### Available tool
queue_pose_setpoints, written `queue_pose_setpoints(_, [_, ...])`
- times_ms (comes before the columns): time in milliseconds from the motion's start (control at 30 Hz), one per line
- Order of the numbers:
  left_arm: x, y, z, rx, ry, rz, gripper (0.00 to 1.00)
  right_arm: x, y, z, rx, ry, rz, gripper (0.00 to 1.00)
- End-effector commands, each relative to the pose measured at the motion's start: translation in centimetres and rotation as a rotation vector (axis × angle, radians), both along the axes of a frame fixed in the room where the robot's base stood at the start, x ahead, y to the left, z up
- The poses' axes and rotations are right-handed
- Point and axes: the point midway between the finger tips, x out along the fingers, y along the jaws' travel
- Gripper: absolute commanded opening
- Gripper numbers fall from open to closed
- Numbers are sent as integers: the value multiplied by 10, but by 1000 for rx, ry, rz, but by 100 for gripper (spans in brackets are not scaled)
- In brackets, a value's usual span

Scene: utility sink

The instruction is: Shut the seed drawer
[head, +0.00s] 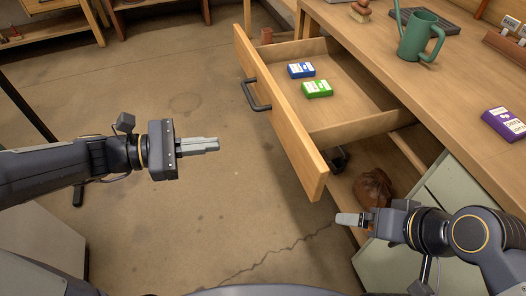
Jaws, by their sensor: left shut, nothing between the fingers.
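The seed drawer (322,130) is wooden and stands pulled out from under the bench. A blue packet (301,70) and a green packet (317,89) lie inside it. Its dark handle (255,96) is on the front panel, which faces left. My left gripper (216,145) is shut and empty, left of the drawer front and apart from it, below the handle in the picture. My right gripper (338,219) is near the lower end of the drawer front, apart from it. Its fingers look close together, but I cannot tell whether they are shut.
The wooden bench (450,88) carries a green watering can (418,38) and a purple box (503,124). A brown sack (373,189) sits on the shelf below the drawer. The concrete floor (190,75) left of the drawer is clear.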

Motion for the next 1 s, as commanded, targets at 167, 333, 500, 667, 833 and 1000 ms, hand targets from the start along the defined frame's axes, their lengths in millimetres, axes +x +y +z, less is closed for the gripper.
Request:
queue_pose_setpoints(167, [33,4,-43,-156,142,78,0,0,0,-43,0,-1,0,90])
queue_pose_setpoints(333, [42,0,-44,-194,171,94,0,0,0,-46,0,-1,0,90])
queue_pose_setpoints(500, [48,-24,-44,-192,170,89,0,0,0,-53,0,-1,0,90])
queue_pose_setpoints(667, [59,-57,-45,-192,169,89,0,0,0,-63,0,-1,0,90])
queue_pose_setpoints(833, [69,-91,-45,-191,168,88,0,0,0,-73,0,-1,0,90])
queue_pose_setpoints(1000, [77,-115,-44,-192,168,92,0,0,0,-81,0,-1,0,90])
